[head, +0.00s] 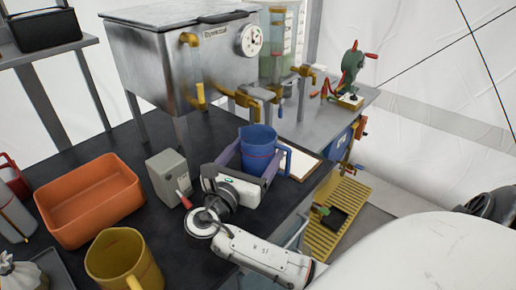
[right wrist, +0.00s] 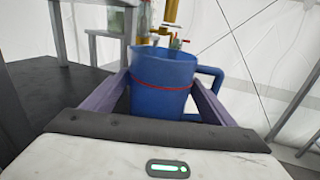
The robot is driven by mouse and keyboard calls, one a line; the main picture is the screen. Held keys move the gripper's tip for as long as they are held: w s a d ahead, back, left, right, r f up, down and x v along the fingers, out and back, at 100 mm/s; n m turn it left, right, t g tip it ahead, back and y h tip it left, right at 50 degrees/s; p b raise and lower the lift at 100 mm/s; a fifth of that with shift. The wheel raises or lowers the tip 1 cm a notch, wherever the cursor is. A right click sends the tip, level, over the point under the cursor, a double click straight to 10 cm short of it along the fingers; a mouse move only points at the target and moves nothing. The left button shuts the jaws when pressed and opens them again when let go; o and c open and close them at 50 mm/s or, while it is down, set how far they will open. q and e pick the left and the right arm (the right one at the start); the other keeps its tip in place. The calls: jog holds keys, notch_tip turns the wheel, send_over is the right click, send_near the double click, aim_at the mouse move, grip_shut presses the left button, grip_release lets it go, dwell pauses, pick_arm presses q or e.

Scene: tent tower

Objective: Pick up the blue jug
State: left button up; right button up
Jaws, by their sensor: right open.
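My right gripper (head: 256,160) is open around the jug, one purple-grey finger on each side. In the right wrist view the jug (right wrist: 163,82) sits between the two fingers, with its handle beyond the right finger. Small gaps seem to show, but I cannot tell whether a finger touches it. The jug's lower part is hidden by my gripper. My left gripper is not in view.
A metal tank (head: 170,65) with brass taps stands behind. A grey box (head: 168,177), an orange bin (head: 90,200) and a yellow jug (head: 122,262) are to the left. A clipboard (head: 300,165) lies right of the blue jug. A yellow grate (head: 337,215) is beyond the table edge.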

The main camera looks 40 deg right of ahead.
jog(key=x, duration=0.4)
jog(key=shift+s+r, duration=0.25)
jog(key=shift+w+d, duration=0.3)
jog(key=shift+d, duration=0.25)
jog(key=c, duration=1.2)
